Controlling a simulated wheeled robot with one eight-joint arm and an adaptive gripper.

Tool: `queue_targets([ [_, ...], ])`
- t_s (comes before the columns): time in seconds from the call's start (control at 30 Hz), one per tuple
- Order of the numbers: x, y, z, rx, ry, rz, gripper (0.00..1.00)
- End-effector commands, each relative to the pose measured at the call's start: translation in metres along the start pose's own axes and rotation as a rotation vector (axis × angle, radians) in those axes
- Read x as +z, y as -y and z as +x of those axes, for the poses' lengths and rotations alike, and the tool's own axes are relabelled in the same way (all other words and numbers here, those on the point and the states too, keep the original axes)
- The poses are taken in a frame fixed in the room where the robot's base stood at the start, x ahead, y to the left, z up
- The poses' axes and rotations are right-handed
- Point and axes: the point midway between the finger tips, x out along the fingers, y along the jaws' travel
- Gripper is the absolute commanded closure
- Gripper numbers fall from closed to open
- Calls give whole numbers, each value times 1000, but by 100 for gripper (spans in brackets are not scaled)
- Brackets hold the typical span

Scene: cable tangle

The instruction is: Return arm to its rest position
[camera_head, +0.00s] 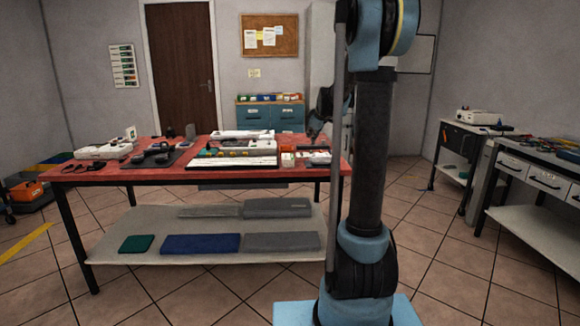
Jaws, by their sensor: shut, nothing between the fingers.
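My arm (372,150) stands upright at right of centre, from its blue base up to a large blue and black joint at the top edge. A small dark shape that looks like my gripper (321,104) shows just left of the arm's upright link, above the table's right end. It is partly hidden by the arm, and its fingers are small and hard to make out. It appears shut and empty, apart from the tabletop.
A red-topped table (85,174) holds devices, tools and a dark mat; its lower shelf (190,220) carries flat pads. Workbenches (530,170) stand at right, blue drawers (270,117) at the back, an orange case (25,191) at far left. Tiled floor is clear between table and benches.

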Motion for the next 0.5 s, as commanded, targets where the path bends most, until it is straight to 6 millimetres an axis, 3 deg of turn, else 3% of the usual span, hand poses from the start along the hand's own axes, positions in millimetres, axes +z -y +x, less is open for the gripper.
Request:
queue_targets([
  [0.2, 30, 54, -52, -52, 59, 117, 100],
  [0.5, 82, 132, -112, -106, 157, 286, 100],
])
